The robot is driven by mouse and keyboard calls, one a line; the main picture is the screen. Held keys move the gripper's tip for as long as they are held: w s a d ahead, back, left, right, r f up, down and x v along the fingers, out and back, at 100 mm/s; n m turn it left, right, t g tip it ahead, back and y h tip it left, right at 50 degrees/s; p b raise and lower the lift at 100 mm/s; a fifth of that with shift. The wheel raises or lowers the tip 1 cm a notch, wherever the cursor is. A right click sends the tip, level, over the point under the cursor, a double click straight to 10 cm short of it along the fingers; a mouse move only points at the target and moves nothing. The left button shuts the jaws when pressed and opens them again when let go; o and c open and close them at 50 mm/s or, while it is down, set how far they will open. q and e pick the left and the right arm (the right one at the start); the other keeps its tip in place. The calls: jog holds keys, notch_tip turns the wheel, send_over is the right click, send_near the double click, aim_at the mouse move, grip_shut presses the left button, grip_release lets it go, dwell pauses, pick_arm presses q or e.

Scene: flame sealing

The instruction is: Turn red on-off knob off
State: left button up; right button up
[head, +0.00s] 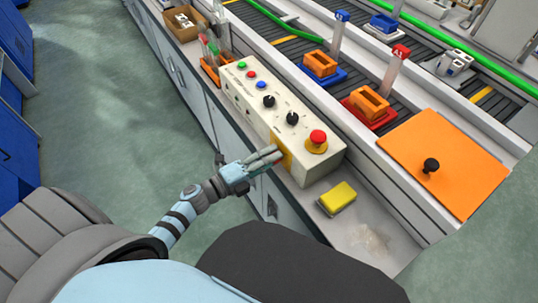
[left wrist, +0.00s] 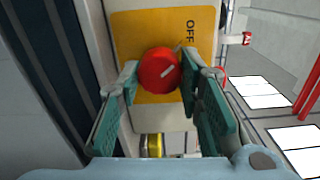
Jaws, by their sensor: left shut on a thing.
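The red on-off knob (left wrist: 158,70) sits on a yellow plate (left wrist: 140,28) marked OFF, seen in the left wrist view. A short white mark on the knob slants up and to the right. My left gripper (left wrist: 160,88) has one finger on each side of the knob and is shut on it. In the head view my left gripper (head: 265,160) is at the front face of the beige control box (head: 240,106), over the yellow plate (head: 281,150), and hides the knob. My right gripper is not in view.
On the box top are a red emergency button (head: 317,138), black dials (head: 292,118) and small coloured buttons. A yellow sponge (head: 338,197) lies on the counter beside the box. A conveyor with orange trays (head: 369,103) runs behind. The floor at left is clear.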

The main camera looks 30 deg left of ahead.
pick_arm(q)
jog(key=shift+r+n, duration=0.1)
jog(key=shift+n, duration=0.3)
jog(key=o, duration=1.2)
jog(key=shift+w, duration=0.1)
jog(key=shift+c, duration=0.2)
jog(key=v, duration=1.2)
